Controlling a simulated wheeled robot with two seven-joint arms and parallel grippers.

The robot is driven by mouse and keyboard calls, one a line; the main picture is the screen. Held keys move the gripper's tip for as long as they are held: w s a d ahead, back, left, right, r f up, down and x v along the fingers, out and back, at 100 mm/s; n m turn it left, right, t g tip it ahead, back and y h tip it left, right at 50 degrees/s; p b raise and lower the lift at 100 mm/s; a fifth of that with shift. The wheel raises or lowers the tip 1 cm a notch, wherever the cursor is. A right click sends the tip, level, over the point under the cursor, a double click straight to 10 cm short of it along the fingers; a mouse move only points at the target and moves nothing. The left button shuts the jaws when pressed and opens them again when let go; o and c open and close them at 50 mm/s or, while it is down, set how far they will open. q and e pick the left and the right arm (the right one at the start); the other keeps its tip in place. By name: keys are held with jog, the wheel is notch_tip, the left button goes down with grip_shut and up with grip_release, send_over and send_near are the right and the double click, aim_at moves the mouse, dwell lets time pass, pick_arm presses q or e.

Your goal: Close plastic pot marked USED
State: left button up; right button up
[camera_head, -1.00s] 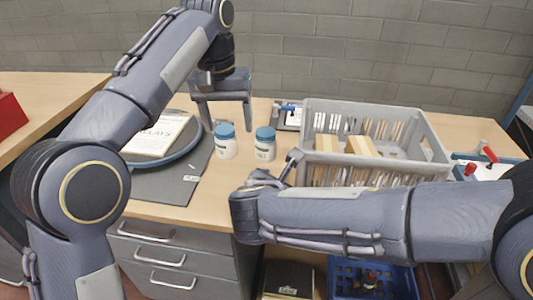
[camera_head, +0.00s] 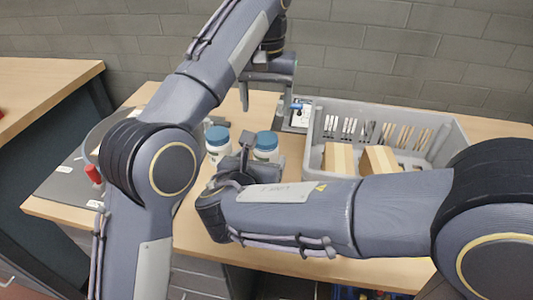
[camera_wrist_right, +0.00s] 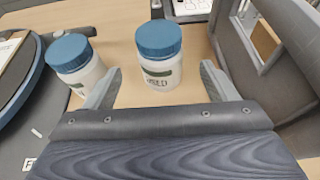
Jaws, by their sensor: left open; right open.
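Two white plastic pots with blue lids stand upright on the wooden table. The right pot (camera_head: 266,147) has a label that seems to read USED in the right wrist view (camera_wrist_right: 160,72); its lid (camera_wrist_right: 158,38) sits on top. My left gripper (camera_head: 266,98) is open and empty, higher and behind the pots.
A grey crate (camera_head: 440,150) with wooden blocks (camera_head: 340,158) stands right of the pots. A clipboard-like item (camera_head: 298,113) with a blue part lies behind. A round dark tray (camera_wrist_right: 28,75) is left of the pots, partly hidden by my left arm in the head view.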

aim_at(266, 137)
jog(key=shift+x, duration=3.95)
pick_arm(q)
jog(key=shift+f, duration=0.1)
pick_arm(e)
grip_shut()
pick_arm(q)
jog(key=shift+f, duration=3.95)
